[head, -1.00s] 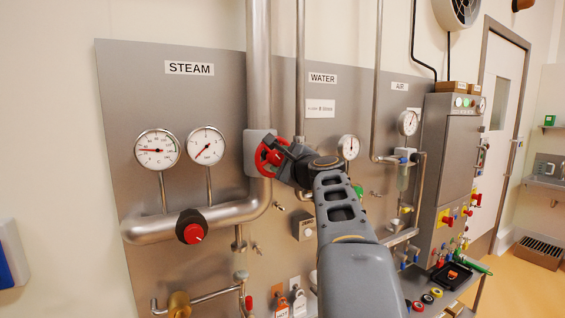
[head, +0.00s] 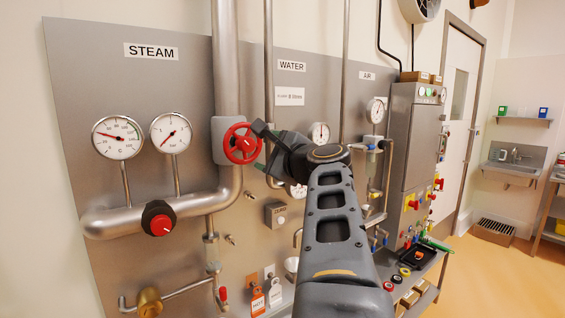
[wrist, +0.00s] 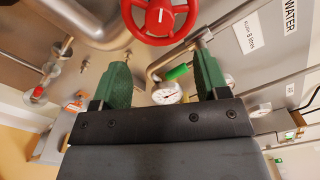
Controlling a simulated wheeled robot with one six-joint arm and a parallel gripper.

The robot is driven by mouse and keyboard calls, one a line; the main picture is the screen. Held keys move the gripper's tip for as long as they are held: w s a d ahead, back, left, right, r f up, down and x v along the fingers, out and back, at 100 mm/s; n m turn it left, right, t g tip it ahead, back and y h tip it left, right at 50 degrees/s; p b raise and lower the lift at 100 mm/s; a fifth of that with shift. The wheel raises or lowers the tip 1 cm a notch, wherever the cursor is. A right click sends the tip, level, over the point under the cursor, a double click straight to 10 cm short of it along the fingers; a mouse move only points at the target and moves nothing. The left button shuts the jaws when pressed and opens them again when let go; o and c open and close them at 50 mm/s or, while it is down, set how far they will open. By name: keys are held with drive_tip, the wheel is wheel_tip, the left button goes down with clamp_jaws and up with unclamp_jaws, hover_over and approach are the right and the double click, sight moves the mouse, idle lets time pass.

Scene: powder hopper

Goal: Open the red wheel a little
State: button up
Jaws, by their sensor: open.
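The red wheel (head: 242,144) is a spoked handwheel on a grey valve body on the vertical steam pipe. It also shows at the top of the wrist view (wrist: 160,17), partly cut off by the frame edge, with a white mark on its hub. My gripper (head: 262,146) is just right of the wheel in the head view. In the wrist view my gripper (wrist: 158,76) has its two green fingers wide apart with nothing between them, and the wheel lies beyond the fingertips. It appears clear of the wheel.
The steam panel (head: 85,70) carries two round gauges (head: 117,137) and a black-and-red knob (head: 158,218) on the lower pipe. The water pipe (head: 269,90) and a small gauge (head: 320,134) stand close to my gripper. A grey control cabinet (head: 415,150) is at right.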

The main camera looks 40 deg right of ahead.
drive_tip(key=shift+s+a+b, duration=0.2)
drive_tip(key=shift+s, duration=1.05)
drive_tip(key=shift+s+a+b, duration=0.15)
drive_tip(key=shift+s, duration=1.1)
wheel_tip(320, 180, down, 21)
drive_tip(key=a+n+g+y+p, duration=0.1)
drive_tip(key=a+n+g, duration=0.2)
drive_tip(key=n+g, duration=0.6)
drive_tip(key=s+a+f+n+g+p, duration=0.1)
drive_tip(key=s+a+f+n+g, duration=0.1)
drive_tip(key=a+f+n, duration=0.5)
drive_tip(key=s+a+f+n+g+y+p, duration=0.1)
drive_tip(key=s+a+f+n+g+p, duration=0.1)
drive_tip(key=a+f+n, duration=0.5)
drive_tip(key=shift+a+n+g+y, duration=0.3)
drive_tip(key=shift+a+n+g, duration=0.3)
drive_tip(key=shift+a+n, duration=1.4)
